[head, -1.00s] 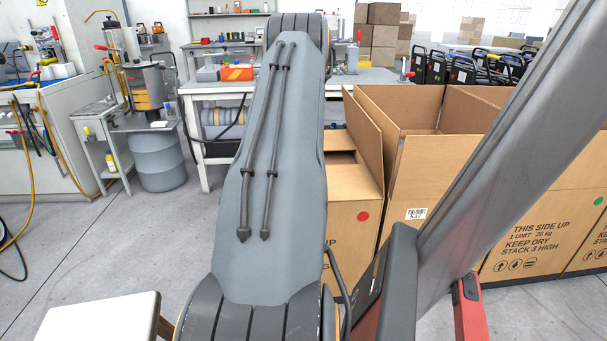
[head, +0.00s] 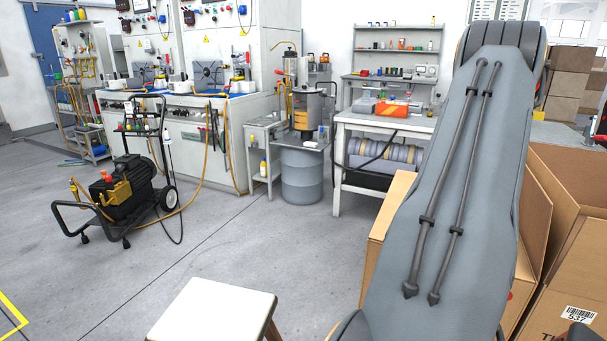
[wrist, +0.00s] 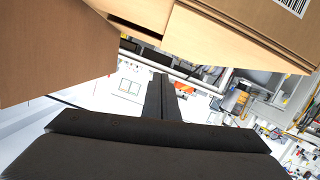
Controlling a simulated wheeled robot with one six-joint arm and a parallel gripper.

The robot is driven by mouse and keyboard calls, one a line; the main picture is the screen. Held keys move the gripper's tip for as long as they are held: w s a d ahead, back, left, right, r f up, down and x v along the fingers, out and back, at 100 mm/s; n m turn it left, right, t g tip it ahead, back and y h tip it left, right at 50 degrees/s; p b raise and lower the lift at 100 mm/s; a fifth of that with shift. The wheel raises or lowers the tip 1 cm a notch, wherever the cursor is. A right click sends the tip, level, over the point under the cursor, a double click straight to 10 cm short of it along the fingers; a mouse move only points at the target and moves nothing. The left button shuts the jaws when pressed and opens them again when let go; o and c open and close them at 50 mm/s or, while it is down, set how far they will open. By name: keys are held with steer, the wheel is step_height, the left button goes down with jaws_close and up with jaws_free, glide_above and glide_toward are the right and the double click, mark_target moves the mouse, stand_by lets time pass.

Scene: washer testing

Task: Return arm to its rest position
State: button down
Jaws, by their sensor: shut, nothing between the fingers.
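My arm's grey link (head: 450,180) rises at the right of the head view, in front of the cardboard boxes. My gripper is outside the head view. In the wrist view my gripper (wrist: 161,85) shows as dark fingers meeting in the middle, shut with nothing between them. The wrist picture is tilted, and cardboard (wrist: 55,45) fills its upper left. I cannot tell how far the fingers are from the cardboard.
An open cardboard box (head: 575,190) stands close behind my arm at right. A white stool top (head: 213,310) is in front. A wheeled black pump (head: 128,190) stands at left. A workbench (head: 385,122) and blue drum (head: 301,175) are behind. Open floor lies centre-left.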

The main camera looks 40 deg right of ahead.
steer(key=w+a+r+n+t+y+p, duration=0.25)
steer(key=w+a+y, duration=0.25)
steer(key=w+a, duration=0.95)
steer(key=w+a+r+n+g+y+p, duration=0.1)
steer(key=w+a+r+y, duration=0.1)
steer(key=w+a, duration=0.35)
steer(key=w+a+r+n+g+y+p, duration=0.1)
steer(key=w+a+n+y, duration=0.1)
steer(key=a, duration=0.6)
steer(key=s+a+r+n+g+y+p, duration=0.1)
steer(key=a+r+y+p, duration=0.1)
steer(key=a, duration=0.8)
steer(key=s+a+r+n+g+y+p, duration=0.1)
steer(key=a+r+n+y, duration=0.15)
steer(key=a, duration=0.75)
steer(key=s+a+r+n+g+p, duration=0.2)
steer(key=s+a+r+g, duration=0.2)
steer(key=s+a, duration=0.7)
steer(key=a+r, duration=0.1)
steer(key=a, duration=0.2)
steer(key=shift+a+r+y, duration=0.15)
steer(key=shift+r+y, duration=0.2)
steer(key=shift+s, duration=0.15)
